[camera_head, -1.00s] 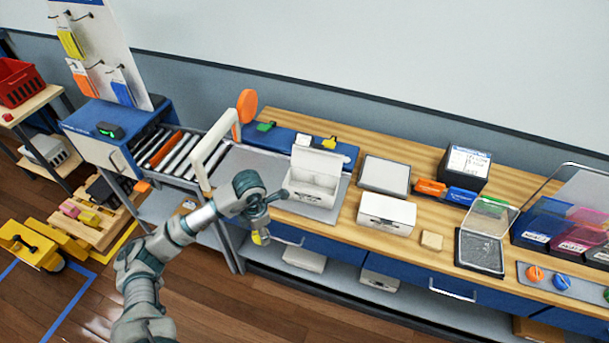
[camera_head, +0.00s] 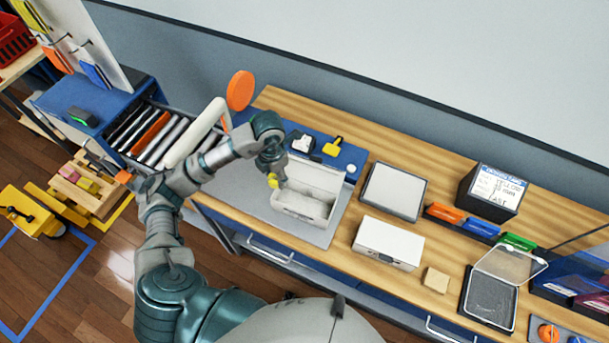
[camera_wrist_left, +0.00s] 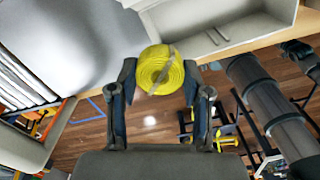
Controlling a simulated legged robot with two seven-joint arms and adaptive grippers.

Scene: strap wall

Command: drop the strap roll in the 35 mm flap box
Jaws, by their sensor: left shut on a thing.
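My left gripper (camera_head: 273,176) is shut on the yellow strap roll (camera_wrist_left: 160,70), which shows face-on between the two fingers in the left wrist view. In the head view the roll is a small yellow patch (camera_head: 273,182) at the left end of an open white box (camera_head: 318,181). This box has its flap raised at the back and its inside shows. The box also shows in the left wrist view (camera_wrist_left: 225,35), beside and beyond the roll. I cannot read a 35 mm mark on it. My right gripper is not in view.
A closed white box (camera_head: 388,243) and a wooden block (camera_head: 436,280) stand to the right. A grey-topped tray (camera_head: 394,191) lies behind them. A white upright bar (camera_head: 195,135) and an orange disc (camera_head: 240,90) stand close to my left arm.

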